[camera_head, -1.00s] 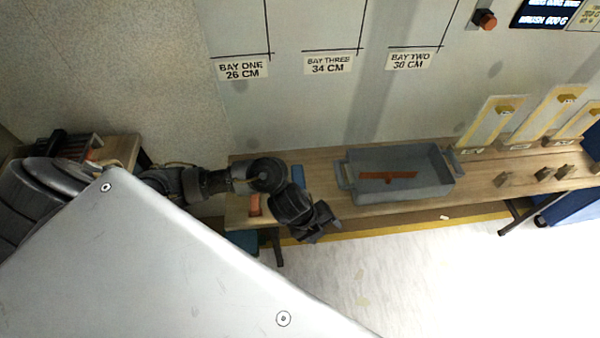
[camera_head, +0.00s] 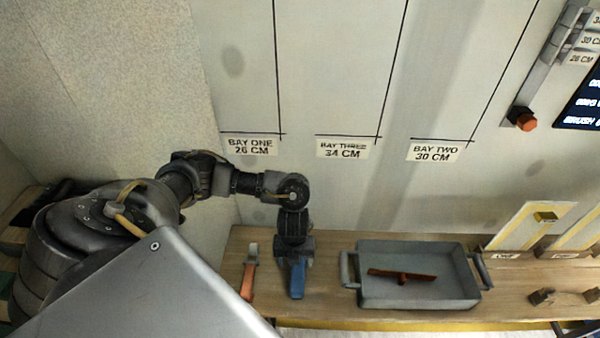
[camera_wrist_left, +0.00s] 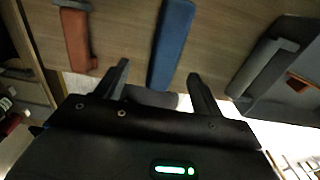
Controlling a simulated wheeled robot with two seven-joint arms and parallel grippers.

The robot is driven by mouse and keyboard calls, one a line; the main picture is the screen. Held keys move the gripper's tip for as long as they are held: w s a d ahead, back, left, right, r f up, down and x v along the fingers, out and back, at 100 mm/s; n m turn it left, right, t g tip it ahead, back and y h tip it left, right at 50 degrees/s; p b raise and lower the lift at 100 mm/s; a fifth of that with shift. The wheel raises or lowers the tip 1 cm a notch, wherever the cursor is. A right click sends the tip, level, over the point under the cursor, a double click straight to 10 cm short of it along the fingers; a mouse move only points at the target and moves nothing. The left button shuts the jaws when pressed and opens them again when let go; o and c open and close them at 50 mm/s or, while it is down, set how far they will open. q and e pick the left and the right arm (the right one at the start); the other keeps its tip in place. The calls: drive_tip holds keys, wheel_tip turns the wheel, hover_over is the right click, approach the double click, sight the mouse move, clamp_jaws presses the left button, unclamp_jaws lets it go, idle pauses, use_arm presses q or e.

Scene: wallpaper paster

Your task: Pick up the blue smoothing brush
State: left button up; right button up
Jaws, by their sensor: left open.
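The blue smoothing brush (camera_head: 298,279) lies on the wooden bench between an orange-handled tool and the grey tray. In the left wrist view the blue brush (camera_wrist_left: 172,45) runs lengthwise between my open fingers, beyond their tips. My left gripper (camera_head: 294,258) is at the far end of the brush in the head view, and its fingers are partly hidden there. In the left wrist view the left gripper (camera_wrist_left: 158,80) is open and empty, one finger on each side of the brush's line. I cannot tell its height above the bench. My right gripper is not in view.
The orange-handled tool (camera_head: 249,272) lies close to the left of the brush. The grey tray (camera_head: 420,298) with a reddish-brown tool (camera_head: 402,275) in it stands to the right. A wall with bay labels (camera_head: 342,148) rises behind the bench.

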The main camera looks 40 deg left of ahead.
sight(298, 269)
use_arm(q)
drive_tip(key=f, duration=0.4)
drive_tip(key=shift+w+d, duration=0.2)
drive_tip(key=shift+f+b, duration=0.3)
drive_tip(key=shift+f, duration=0.05)
drive_tip(key=f, duration=0.5)
drive_tip(key=shift+w, duration=0.25)
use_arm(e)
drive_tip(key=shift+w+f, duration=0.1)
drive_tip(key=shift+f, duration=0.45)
use_arm(q)
drive_tip(key=c, duration=1.2)
